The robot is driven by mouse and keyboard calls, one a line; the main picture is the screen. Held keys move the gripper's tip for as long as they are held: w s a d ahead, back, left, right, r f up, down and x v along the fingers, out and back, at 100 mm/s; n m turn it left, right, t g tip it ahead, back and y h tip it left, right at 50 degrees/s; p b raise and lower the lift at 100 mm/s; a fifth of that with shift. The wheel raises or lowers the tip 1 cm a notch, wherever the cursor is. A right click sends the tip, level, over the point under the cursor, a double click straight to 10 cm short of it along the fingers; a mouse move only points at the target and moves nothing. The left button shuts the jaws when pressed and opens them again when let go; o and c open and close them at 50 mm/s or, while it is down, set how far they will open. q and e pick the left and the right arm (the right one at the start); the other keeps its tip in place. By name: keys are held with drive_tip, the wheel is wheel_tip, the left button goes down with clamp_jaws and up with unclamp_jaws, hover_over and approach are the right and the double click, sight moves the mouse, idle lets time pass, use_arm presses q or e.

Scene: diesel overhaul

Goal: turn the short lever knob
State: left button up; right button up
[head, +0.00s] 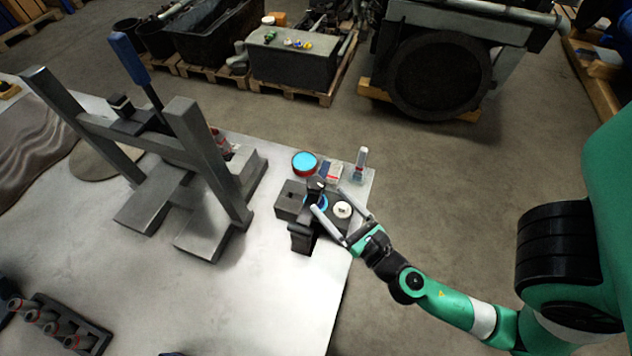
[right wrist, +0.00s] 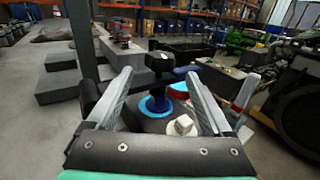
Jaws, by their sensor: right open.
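A dark grey block device (head: 292,200) sits near the right edge of the table. On it a short black lever knob (head: 317,184) stands upright above a blue ring (head: 322,203). In the right wrist view the black knob (right wrist: 158,62) and its blue ring (right wrist: 155,106) show between the fingers. A small white knob (head: 342,209) is beside it, also in the right wrist view (right wrist: 181,125). My right gripper (head: 327,199) is open, with its two fingers spread on either side of the black knob; I cannot tell whether either finger touches it. My left gripper is out of view.
A red tin with a blue top (head: 305,163), a small red-and-white box (head: 332,173) and an upright bottle (head: 361,163) stand just behind the device. A large grey press frame (head: 210,165) with a blue handle fills the table to the left.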

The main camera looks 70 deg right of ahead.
sight(321, 191)
drive_tip(key=p+x, duration=0.1)
drive_tip(key=x, duration=0.2)
drive_tip(key=p+x, duration=0.1)
drive_tip(key=x, duration=0.2)
drive_tip(key=shift+w+d+r, duration=0.1)
drive_tip(key=shift+w+r, duration=0.05)
drive_tip(key=shift+r, duration=0.05)
drive_tip(key=shift+w+d+f, duration=0.1)
drive_tip(key=shift+w+d, duration=0.05)
drive_tip(key=shift+w, duration=0.05)
